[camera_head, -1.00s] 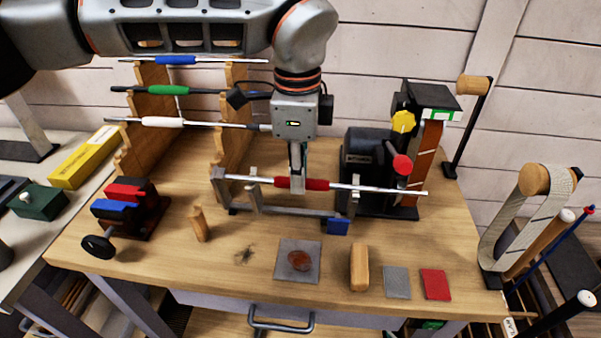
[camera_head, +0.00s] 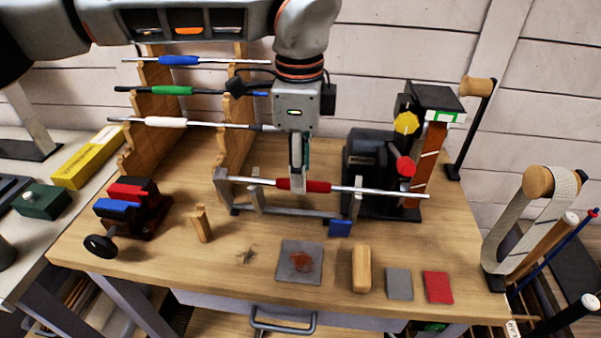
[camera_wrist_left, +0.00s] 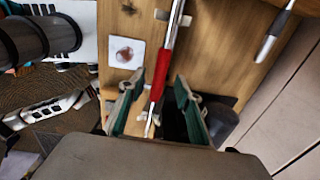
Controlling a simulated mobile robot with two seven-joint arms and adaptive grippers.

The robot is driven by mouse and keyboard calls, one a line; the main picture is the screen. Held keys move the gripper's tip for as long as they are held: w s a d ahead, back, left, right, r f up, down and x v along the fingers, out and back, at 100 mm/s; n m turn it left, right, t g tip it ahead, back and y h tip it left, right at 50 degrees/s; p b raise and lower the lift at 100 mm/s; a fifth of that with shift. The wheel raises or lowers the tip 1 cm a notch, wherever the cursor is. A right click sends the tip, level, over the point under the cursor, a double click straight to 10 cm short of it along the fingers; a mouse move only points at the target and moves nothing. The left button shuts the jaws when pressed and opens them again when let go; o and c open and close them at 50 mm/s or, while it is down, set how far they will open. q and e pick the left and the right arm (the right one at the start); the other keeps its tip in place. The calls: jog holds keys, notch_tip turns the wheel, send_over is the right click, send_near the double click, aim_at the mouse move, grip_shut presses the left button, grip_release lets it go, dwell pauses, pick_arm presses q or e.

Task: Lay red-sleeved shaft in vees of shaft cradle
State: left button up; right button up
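The red-sleeved shaft (camera_head: 385,192) lies level across the shaft cradle (camera_head: 300,212), over its left and right uprights, and appears to rest in the vees; the exact contact is too small to see. Its red sleeve (camera_head: 318,186) is near mid-span. My left gripper (camera_head: 297,186) points down just over the sleeve. In the left wrist view, its green-padded fingers (camera_wrist_left: 157,100) are apart, with gaps on both sides of the sleeve (camera_wrist_left: 160,75), so it is open around the shaft. My right gripper is not in view.
A wooden rack (camera_head: 235,130) holding shafts with blue, green and white sleeves stands behind left. A dark machine (camera_head: 372,170) with yellow and red knobs stands close behind the cradle's right end. A red-and-blue vise (camera_head: 130,205) is at left. A grey pad (camera_head: 299,262) lies in front.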

pick_arm(q)
notch_tip(320, 180, up, 10)
jog(key=shift+s+r, duration=0.15)
jog(key=shift+s, duration=0.05)
dwell(0.5)
